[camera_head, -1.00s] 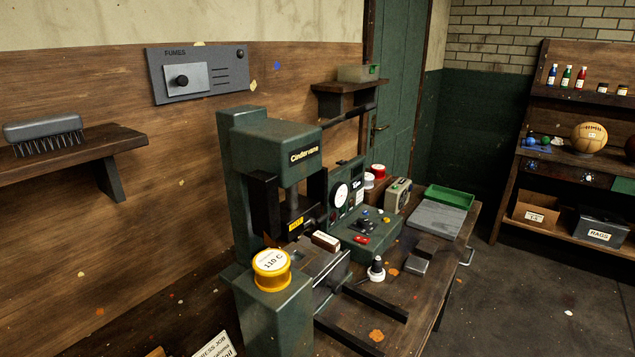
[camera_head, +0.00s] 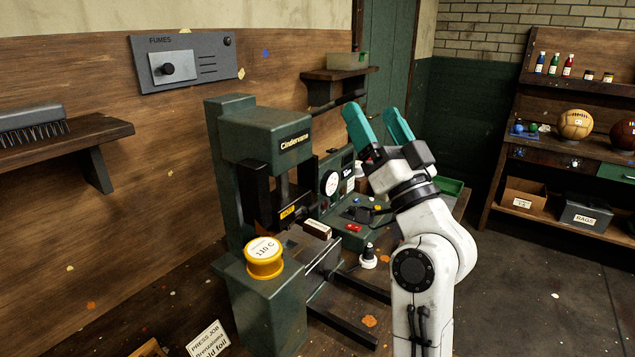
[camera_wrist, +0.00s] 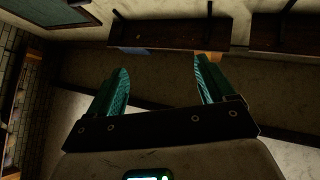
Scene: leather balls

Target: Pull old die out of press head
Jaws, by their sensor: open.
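The green press (camera_head: 264,135) labelled Cindervane stands on the bench in the head view. Its dark press head hangs below the upper housing, with a yellow label (camera_head: 287,212) low on it. The die in the head is dark and hard to tell apart from it. A small block with a pale label (camera_head: 317,229) sits on the press bed below. My gripper (camera_head: 376,112) is raised to the right of the press, teal fingers pointing up, open and empty. The wrist view also shows the spread gripper fingers (camera_wrist: 163,88) with nothing between them.
A yellow 110 C knob (camera_head: 264,258) stands on the press's front post. A control box (camera_head: 350,222) and a small bottle (camera_head: 369,256) are right of the press. Dark rails (camera_head: 345,322) stick out in front. A wall shelf (camera_head: 338,74) is behind my gripper.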

